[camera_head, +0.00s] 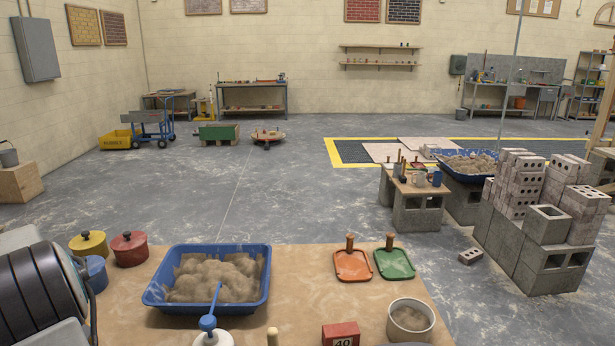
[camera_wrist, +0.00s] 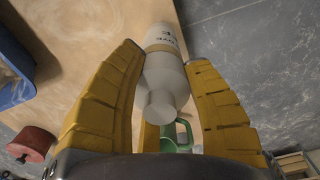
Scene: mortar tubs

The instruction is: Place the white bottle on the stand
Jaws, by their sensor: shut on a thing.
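A white bottle (camera_wrist: 162,75) with dark lettering on its side is in the wrist view, its narrower neck and cap end toward the camera. My gripper (camera_wrist: 165,75) has its yellow fingers around it and is shut on it. The wooden table surface shows behind the bottle. My gripper and this bottle are not seen in the head view. I cannot pick out the stand with certainty in either view.
A blue tub of sand (camera_head: 262,290) is on the wooden table (camera_head: 310,300). Yellow (camera_head: 90,244) and red (camera_head: 130,248) pots, orange (camera_head: 352,265) and green (camera_head: 394,263) trays, a bucket (camera_head: 410,320), a red box (camera_head: 341,334) and a white blue-topped dispenser (camera_head: 212,337) stand around it.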

